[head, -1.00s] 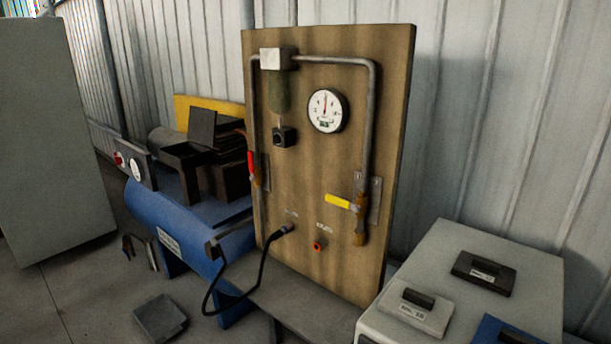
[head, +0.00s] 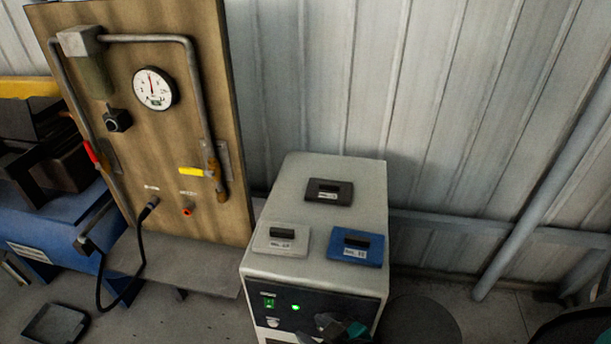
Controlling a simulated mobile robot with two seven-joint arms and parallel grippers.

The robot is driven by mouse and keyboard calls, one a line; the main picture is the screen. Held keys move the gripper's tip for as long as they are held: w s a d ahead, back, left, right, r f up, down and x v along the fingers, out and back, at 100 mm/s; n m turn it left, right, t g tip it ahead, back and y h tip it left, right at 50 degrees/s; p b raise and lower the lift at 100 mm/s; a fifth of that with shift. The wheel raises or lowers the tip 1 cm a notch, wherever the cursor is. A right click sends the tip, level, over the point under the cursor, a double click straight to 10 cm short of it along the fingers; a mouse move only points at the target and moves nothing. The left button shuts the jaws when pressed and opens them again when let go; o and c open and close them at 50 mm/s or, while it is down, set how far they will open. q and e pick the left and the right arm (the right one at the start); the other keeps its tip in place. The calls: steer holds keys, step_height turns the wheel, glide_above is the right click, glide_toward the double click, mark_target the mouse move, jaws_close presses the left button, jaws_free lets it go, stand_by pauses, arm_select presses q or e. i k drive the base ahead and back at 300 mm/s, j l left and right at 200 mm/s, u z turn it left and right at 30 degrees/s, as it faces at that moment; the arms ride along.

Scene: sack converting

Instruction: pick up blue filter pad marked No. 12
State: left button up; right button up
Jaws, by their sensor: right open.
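The blue filter pad (head: 355,247) lies flat on the front right of the pale cabinet's top (head: 290,188). It has a dark raised grip and a small white label, whose number is too small to read surely. A white pad (head: 281,239) lies to its left and a black pad (head: 329,191) behind it, each with a dark grip and label. My right gripper (head: 338,326) shows at the bottom edge, in front of the cabinet's dark panel, below and apart from the blue pad. It is open and partly cut off. My left gripper is out of view.
The cabinet's front panel has a green switch (head: 269,301) and a lit green lamp (head: 295,307). A wooden board (head: 205,80) with pipes, gauge and valves stands to the left. A black hose (head: 143,245) hangs from it. A corrugated wall is behind.

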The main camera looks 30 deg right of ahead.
mark_target(348, 244)
steer(key=l+z, duration=0.15)
steer(key=z, duration=0.25)
steer(key=i+l+z, duration=0.1)
steer(key=z, duration=0.3)
